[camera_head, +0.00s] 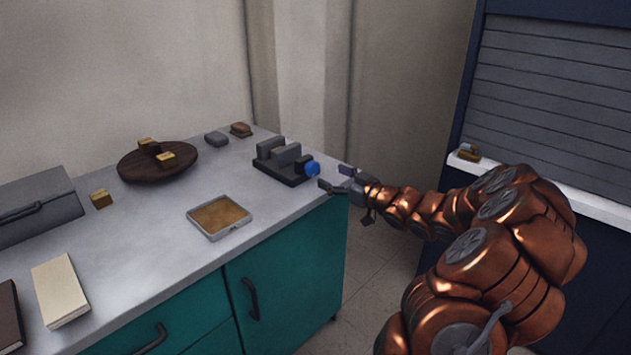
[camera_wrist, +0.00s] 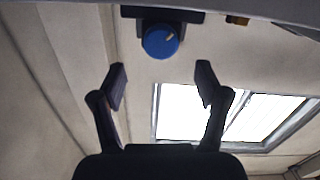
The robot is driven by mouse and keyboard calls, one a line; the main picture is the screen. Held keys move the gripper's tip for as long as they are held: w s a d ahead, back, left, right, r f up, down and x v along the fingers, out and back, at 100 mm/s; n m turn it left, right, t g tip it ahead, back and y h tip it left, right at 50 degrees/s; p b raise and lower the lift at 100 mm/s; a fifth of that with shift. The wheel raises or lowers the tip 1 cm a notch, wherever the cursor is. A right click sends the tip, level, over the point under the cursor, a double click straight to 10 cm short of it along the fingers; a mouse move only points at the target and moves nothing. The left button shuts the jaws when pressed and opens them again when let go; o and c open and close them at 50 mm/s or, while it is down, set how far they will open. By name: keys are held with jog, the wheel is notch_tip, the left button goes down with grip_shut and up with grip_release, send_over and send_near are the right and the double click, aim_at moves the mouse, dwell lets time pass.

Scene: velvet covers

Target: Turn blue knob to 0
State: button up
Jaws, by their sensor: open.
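The blue knob (camera_head: 312,169) sits on the right end of a dark grey device (camera_head: 279,166) at the right end of the counter. In the wrist view the knob (camera_wrist: 161,41) is a round blue dial with a pale pointer mark slanting toward the upper right. No scale or digits are readable. My gripper (camera_head: 333,177) is open and empty, just right of the knob, facing it. In the wrist view my two fingers (camera_wrist: 160,85) are spread apart, with the knob ahead, above the gap between them and not touched.
The grey counter (camera_head: 150,265) has teal doors. It holds a round dark wooden board (camera_head: 140,167) with yellowish blocks, a shallow tray (camera_head: 219,216), a cream book (camera_head: 60,290) and a grey box (camera_head: 40,205). A dark shuttered cabinet (camera_head: 550,90) stands at right.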

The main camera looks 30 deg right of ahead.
aim_at(315, 170)
jog(key=shift+x, duration=3.55)
jog(key=shift+c, duration=0.3)
jog(key=shift+f, duration=0.1)
jog(key=c, duration=1.1)
jog(key=shift+f+n+b, duration=0.1)
jog(key=shift+n+b, duration=0.2)
jog(key=shift+b, duration=0.15)
